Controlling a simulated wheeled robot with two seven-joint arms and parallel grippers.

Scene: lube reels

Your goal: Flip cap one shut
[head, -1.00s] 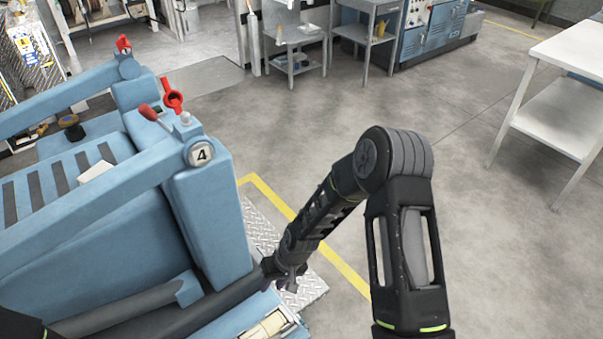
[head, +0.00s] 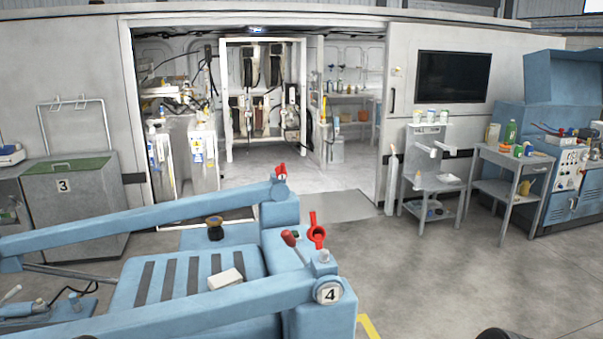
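I see no cap marked one, and I cannot tell which part is cap one. A red ring-shaped cap (head: 316,234) stands raised at the near right corner of the blue machine (head: 310,316), above the round plate marked 4 (head: 328,292). A smaller red fitting (head: 281,172) sits on the far corner post. A red-knobbed lever (head: 290,239) leans beside the ring-shaped cap. Neither gripper shows in the head view now. A dark rounded piece at the bottom right edge looks like part of my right arm.
Behind are a grey bin marked 3 (head: 80,205), an open container room and small carts (head: 437,185). The floor (head: 440,265) at right is clear.

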